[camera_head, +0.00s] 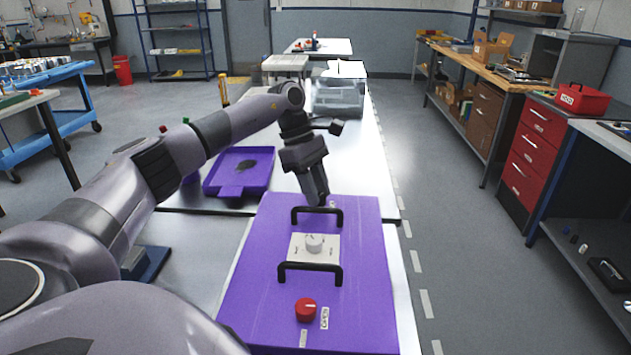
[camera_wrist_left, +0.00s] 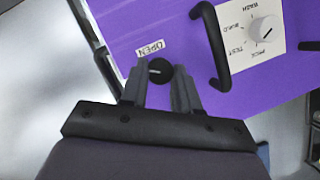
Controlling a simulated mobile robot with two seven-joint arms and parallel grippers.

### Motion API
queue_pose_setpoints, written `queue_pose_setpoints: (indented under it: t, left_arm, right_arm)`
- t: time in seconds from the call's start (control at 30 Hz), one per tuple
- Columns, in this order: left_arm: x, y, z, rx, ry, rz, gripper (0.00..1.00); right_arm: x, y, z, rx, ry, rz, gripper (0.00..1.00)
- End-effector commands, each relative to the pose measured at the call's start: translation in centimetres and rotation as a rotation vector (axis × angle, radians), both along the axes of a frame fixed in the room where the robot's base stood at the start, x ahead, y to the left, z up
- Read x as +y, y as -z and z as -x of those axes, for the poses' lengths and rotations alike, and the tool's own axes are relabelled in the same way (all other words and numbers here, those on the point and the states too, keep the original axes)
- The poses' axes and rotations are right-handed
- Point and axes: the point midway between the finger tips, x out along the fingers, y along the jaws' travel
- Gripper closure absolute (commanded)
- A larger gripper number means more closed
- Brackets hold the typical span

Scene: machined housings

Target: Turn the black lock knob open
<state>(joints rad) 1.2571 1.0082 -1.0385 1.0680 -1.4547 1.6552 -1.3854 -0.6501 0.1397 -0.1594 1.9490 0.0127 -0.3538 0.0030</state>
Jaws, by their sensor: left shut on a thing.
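The black lock knob (camera_wrist_left: 158,71) sits near the edge of the purple panel (camera_wrist_left: 130,22) in the left wrist view, with an OPEN label (camera_wrist_left: 150,48) beside it. A short pale mark shows on its top, toward the left side. My left gripper (camera_wrist_left: 158,84) has a finger on either side of the knob and is shut on it. In the head view my left gripper (camera_head: 322,203) reaches down to the far end of the purple panel (camera_head: 365,260), and hides the knob there. My right gripper is not in view.
Two black handles, far (camera_head: 317,212) and near (camera_head: 310,272), stand up from the panel around a white dial (camera_head: 314,242). A red knob (camera_head: 306,309) is at the near end. A purple tray (camera_head: 225,185) and a clear bin (camera_head: 338,98) lie beyond on the table.

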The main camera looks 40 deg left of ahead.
Motion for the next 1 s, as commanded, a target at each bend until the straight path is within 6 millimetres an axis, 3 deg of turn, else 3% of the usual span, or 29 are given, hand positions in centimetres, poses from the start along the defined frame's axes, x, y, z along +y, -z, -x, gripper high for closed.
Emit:
queue_pose_setpoints:
  t: [0.3, 1.0]
  left_arm:
    - [-0.11, -0.18, -0.37, -0.001, 0.300, 0.001, 1.00]
    - [-0.29, -0.09, -0.76, -0.002, 0.895, 0.000, 1.00]
  right_arm:
    - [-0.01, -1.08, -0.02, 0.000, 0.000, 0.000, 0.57]
    - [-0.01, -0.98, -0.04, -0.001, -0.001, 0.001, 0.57]
